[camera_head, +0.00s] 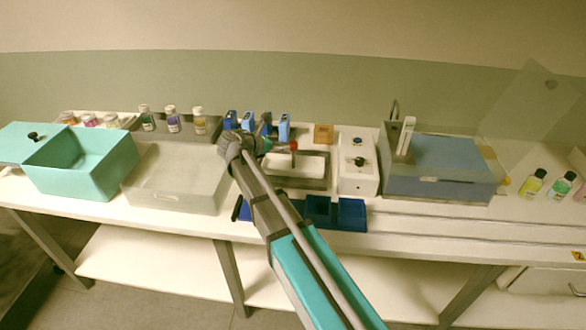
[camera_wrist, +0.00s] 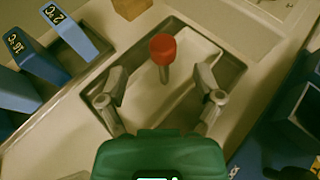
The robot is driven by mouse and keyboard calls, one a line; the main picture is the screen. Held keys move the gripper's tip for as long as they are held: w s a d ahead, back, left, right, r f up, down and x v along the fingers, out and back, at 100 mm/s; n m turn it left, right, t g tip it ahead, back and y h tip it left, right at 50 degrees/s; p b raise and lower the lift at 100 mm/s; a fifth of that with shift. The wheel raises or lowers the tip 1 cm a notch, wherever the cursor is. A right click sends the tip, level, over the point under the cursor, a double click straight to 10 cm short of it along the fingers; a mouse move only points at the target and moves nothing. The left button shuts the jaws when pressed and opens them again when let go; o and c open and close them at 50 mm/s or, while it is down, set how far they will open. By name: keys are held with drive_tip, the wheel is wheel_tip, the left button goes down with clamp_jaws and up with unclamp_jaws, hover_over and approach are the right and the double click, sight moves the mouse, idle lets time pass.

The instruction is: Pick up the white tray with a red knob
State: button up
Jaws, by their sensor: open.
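The white tray (camera_head: 296,169) lies in a grey recess of the bench, just right of my gripper (camera_head: 280,147) in the head view. Its red knob (camera_head: 293,146) stands up on a short stem. In the wrist view the white tray (camera_wrist: 190,50) runs diagonally through the recess, and the red knob (camera_wrist: 163,48) is ahead of my gripper (camera_wrist: 160,82). My gripper is open, with one finger on each side of the view and nothing between them. The knob's stem is beyond the fingertips, apart from them. My gripper covers part of the tray.
Blue numbered holders (camera_wrist: 70,32) stand left of the recess in the wrist view. A wooden block (camera_head: 323,133) sits behind it. A white box with a dark knob (camera_head: 359,178) stands right. Blue bins (camera_head: 350,214) are at the front edge. A clear container (camera_head: 175,180) is left.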

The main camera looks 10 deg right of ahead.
sight(290, 144)
drive_tip(key=shift+w+d+f, duration=0.1)
drive_tip(key=shift+w+d, duration=0.05)
drive_tip(key=shift+d, duration=0.1)
drive_tip(key=b+x, duration=0.1)
drive_tip(key=x, duration=0.1)
drive_tip(key=b+x, duration=0.1)
drive_tip(key=x, duration=0.1)
drive_tip(key=shift+f, duration=0.25)
drive_tip(key=shift+d+f, duration=0.15)
drive_tip(key=shift+d, duration=0.4)
drive_tip(key=shift+c, duration=0.2)
clamp_jaws()
